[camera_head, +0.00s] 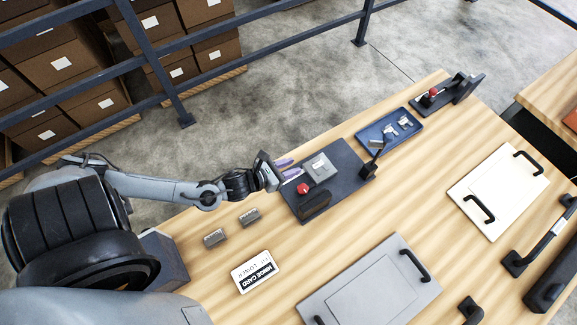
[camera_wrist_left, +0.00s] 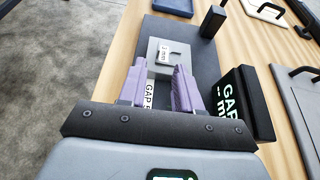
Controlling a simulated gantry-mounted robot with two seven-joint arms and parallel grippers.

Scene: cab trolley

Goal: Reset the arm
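My left gripper (camera_head: 288,168) reaches in from the left, its purple fingers at the left edge of a dark fixture plate (camera_head: 341,165). In the left wrist view the two fingers (camera_wrist_left: 160,88) stand apart with nothing held between them. A partly hidden label reading "GAP" shows in the space between them. A grey block (camera_head: 320,167) with a white label lies on the plate beyond the fingertips; it also shows in the left wrist view (camera_wrist_left: 176,55). My right gripper is in neither view.
A red button (camera_head: 303,189) and a black block (camera_head: 316,205) are close to the gripper. A blue tray (camera_head: 388,130), two small metal blocks, a white card (camera_head: 255,271) and handled panels lie on the wooden table. A railing (camera_head: 260,45) runs behind.

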